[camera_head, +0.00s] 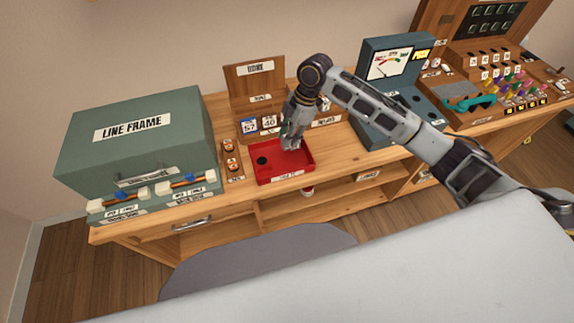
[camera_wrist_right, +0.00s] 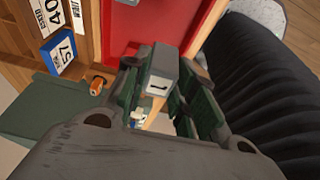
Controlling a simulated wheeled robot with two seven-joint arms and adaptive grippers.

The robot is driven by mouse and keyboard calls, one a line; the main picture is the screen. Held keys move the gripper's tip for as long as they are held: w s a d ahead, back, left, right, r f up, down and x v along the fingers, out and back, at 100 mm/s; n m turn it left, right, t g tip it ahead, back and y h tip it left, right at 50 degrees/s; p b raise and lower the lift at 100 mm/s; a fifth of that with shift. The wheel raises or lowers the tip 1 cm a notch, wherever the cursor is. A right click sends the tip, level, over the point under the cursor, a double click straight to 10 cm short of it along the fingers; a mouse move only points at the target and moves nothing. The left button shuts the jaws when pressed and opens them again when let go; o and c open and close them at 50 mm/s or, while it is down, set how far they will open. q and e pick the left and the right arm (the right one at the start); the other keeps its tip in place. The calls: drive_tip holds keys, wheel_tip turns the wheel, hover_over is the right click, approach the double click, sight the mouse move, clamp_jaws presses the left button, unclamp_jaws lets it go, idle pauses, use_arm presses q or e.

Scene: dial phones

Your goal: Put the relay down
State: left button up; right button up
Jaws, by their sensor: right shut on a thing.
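My right gripper (camera_head: 291,143) reaches down over the right part of the red tray (camera_head: 265,174) on the bench. In the right wrist view, the gripper (camera_wrist_right: 160,100) is shut on a small grey block with a white label marked 1, the relay (camera_wrist_right: 164,66). The red tray (camera_wrist_right: 140,22) shows beyond it there. Whether the relay touches the tray floor cannot be told. In the head view the relay is mostly hidden by the fingers. My left gripper is not in view.
The green LINE FRAME box (camera_head: 135,135) stands left of the tray. Orange parts (camera_head: 231,155) sit beside the tray's left edge. A wooden rack with number cards (camera_head: 249,124) stands behind. A meter unit (camera_head: 392,62) and a switchboard (camera_head: 495,75) are at right.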

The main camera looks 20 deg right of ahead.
sight(290, 148)
idle(0.3)
drive_tip(key=shift+f, duration=3.15)
drive_tip(key=shift+f+p, duration=0.3)
drive_tip(key=shift+f, duration=1.55)
drive_tip(key=shift+f, duration=0.1)
drive_tip(key=o, duration=1)
drive_tip(key=shift+c, duration=0.2)
